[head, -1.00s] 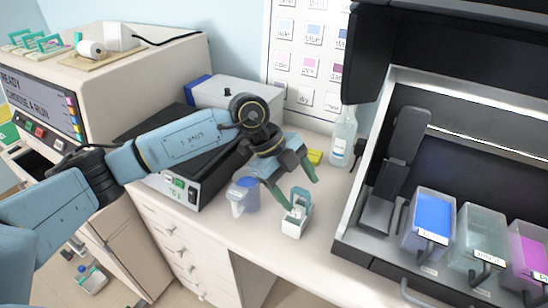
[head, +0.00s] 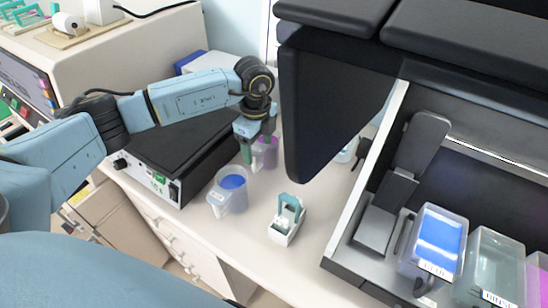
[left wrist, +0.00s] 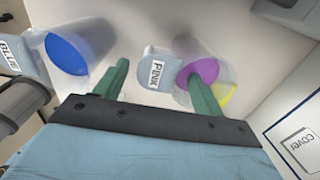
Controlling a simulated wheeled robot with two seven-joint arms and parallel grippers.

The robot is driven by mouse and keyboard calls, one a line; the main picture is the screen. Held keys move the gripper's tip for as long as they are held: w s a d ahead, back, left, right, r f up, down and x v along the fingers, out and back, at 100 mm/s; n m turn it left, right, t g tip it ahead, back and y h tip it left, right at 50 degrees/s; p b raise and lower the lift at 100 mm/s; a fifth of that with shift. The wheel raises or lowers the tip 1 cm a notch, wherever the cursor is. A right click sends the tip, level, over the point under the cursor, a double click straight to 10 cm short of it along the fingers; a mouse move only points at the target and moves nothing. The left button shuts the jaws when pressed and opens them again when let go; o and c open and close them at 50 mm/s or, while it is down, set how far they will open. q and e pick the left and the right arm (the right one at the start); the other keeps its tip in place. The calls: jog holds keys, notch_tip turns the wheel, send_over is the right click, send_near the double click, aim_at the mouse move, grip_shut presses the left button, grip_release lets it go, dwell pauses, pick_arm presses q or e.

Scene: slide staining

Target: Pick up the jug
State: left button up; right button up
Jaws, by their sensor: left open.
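Two clear jugs stand on the counter. One holds pink liquid (head: 267,157) and stands beside the black box; the other holds blue liquid (head: 228,195) and stands nearer. In the left wrist view the pink jug (left wrist: 210,58) has a tab labelled PINK, and the blue jug (left wrist: 85,40) is at the left, labelled BLUE. My left gripper (head: 254,148) is open at the pink jug. In the left wrist view its green fingers (left wrist: 158,80) lie either side of the PINK tab, the right finger overlapping the jug's body. Contact cannot be told. My right gripper is out of view.
A white holder with a teal piece (head: 287,220) stands on the counter to the right. The staining machine's bins, including a blue one (head: 440,238), are farther right. A dark raised panel (head: 335,110) hangs close to the right of my gripper. A black box (head: 185,150) is at the left.

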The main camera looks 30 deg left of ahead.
aim_at(257, 167)
pick_arm(q)
jog(key=shift+f, duration=0.65)
jog(key=f, duration=0.3)
jog(key=shift+s+a+f+p, duration=0.1)
jog(key=shift+s+f+p, duration=0.1)
jog(key=shift+f+p, duration=0.15)
jog(key=shift+f, duration=0.4)
jog(key=c, duration=1.5)
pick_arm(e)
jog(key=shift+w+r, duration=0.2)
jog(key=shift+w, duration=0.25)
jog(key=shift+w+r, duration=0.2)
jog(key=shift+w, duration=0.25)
